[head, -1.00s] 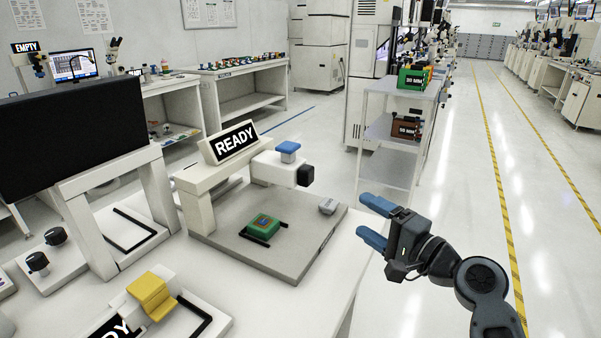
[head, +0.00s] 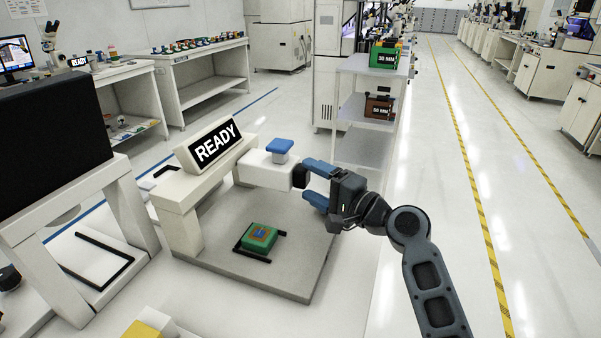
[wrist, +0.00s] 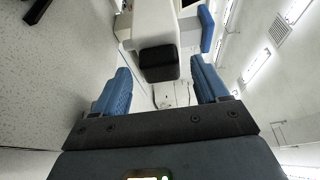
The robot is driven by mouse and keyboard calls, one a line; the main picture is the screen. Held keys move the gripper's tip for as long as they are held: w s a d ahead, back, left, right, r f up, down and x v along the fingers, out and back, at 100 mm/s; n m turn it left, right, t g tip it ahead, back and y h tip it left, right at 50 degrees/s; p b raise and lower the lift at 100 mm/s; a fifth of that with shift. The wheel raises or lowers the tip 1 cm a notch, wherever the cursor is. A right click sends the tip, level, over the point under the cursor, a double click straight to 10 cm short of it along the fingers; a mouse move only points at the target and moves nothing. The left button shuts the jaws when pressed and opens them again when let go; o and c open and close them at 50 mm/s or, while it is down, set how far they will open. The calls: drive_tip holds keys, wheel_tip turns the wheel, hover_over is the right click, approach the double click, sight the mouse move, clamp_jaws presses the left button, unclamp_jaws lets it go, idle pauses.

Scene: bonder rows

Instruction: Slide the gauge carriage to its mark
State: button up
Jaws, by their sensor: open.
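The gauge carriage (head: 262,171) is a white block on the gauge's arm, with a blue pad (head: 280,147) on top and a black knob (head: 299,177) at its right end. My gripper (head: 307,183) is open, its blue fingertips at the knob, one on each side in the picture. In the wrist view the knob (wrist: 159,64) appears between the open fingers; I cannot tell whether they touch it. A READY sign (head: 215,144) stands on the gauge's white beam. I cannot make out the carriage's mark.
Below the carriage, a green part (head: 260,237) sits among black corner stops on the grey base plate (head: 290,280). A dark screen (head: 50,140) stands at left. A shelf cart (head: 360,150) with a green and a brown bin is behind my gripper. The aisle at right is clear.

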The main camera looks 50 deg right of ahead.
sight(308, 179)
drive_tip(key=shift+w+d, duration=0.1)
drive_tip(key=shift+w, duration=1.7)
